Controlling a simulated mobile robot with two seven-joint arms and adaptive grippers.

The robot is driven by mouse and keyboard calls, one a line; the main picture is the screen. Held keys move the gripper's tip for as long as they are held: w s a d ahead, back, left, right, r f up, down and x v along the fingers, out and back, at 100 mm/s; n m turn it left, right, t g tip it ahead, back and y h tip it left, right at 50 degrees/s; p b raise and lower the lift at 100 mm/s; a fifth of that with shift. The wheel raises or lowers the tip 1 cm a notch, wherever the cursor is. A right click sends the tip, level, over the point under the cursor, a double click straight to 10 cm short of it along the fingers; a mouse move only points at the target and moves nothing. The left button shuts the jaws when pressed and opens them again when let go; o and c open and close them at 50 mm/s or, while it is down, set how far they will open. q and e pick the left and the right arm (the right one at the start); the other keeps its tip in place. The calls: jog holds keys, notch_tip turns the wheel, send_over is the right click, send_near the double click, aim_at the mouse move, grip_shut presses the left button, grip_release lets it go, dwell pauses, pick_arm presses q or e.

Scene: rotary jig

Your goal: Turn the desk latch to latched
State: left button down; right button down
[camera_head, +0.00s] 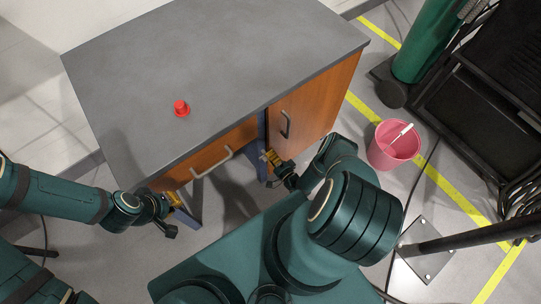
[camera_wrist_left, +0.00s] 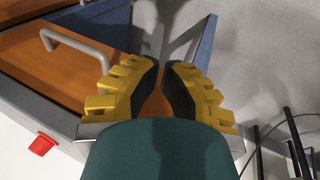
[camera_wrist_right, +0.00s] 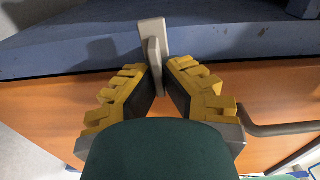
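The latch (camera_wrist_right: 152,40) is a light grey tab on the blue desk frame, seen in the right wrist view; it stands roughly upright there, with a narrower lever pointing toward the camera. My right gripper (camera_wrist_right: 160,72) has its yellow fingers on either side of that lever, very close to it. I cannot tell if they press on it. In the head view my right gripper (camera_head: 268,158) is at the blue post by the cabinet door, and the latch is too small to make out. My left gripper (camera_wrist_left: 160,66) is empty, its fingertips a little apart, near the desk's front left corner.
The grey desk top (camera_head: 215,65) holds a red button (camera_head: 181,108). A drawer handle (camera_head: 212,162) and a door handle (camera_head: 285,124) stick out from the wooden fronts. A pink bucket (camera_head: 394,146) stands on the floor at right, near a green cylinder (camera_head: 427,40) and black equipment.

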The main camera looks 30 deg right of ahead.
jog(key=shift+w+r+m, duration=0.1)
jog(key=shift+w+m, duration=0.2)
jog(key=shift+m, duration=0.1)
jog(key=c, duration=1.1)
grip_release()
jog(key=shift+s, duration=0.1)
